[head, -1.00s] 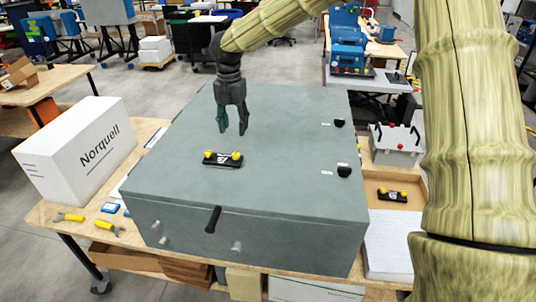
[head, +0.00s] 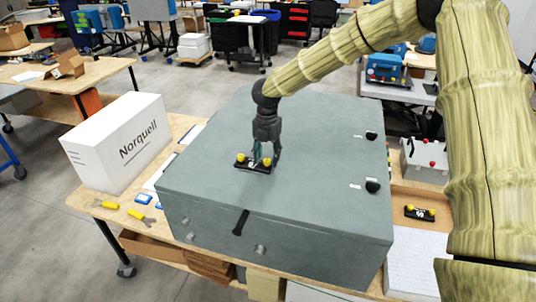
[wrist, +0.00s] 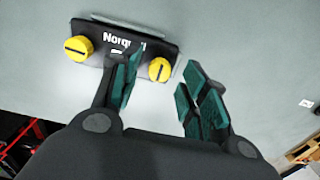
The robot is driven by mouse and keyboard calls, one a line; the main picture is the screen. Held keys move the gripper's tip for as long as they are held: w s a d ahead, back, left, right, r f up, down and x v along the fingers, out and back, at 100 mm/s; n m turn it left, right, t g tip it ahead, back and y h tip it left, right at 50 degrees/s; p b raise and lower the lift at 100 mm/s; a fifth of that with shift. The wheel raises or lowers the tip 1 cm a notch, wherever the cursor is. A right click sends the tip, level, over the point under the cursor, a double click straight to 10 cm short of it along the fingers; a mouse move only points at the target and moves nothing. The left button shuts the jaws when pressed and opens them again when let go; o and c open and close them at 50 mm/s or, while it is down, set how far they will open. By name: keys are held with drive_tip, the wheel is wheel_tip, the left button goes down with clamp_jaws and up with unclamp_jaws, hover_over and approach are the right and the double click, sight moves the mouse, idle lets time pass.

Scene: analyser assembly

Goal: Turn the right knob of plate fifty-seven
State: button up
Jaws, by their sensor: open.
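A black plate (head: 249,167) with two yellow knobs lies on top of the grey-green analyser box (head: 310,130). In the wrist view the plate (wrist: 120,40) reads "Norq…", and its number is hidden behind a finger. One yellow knob (wrist: 78,48) is clear of the fingers. The other yellow knob (wrist: 159,69) shows between the spread fingertips. My gripper (wrist: 165,85) is open, with green pads, over that knob's end of the plate. In the head view my gripper (head: 266,158) covers part of the plate. I cannot tell whether the fingers touch the knob.
A second plate with yellow knobs (head: 420,212) lies on the bench to the right of the box. Black knobs (head: 373,185) stand on the box's right side. A white Norquell carton (head: 120,140) and yellow-handled tools (head: 106,204) are at left.

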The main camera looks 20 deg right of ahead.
drive_tip(key=shift+f, duration=0.6)
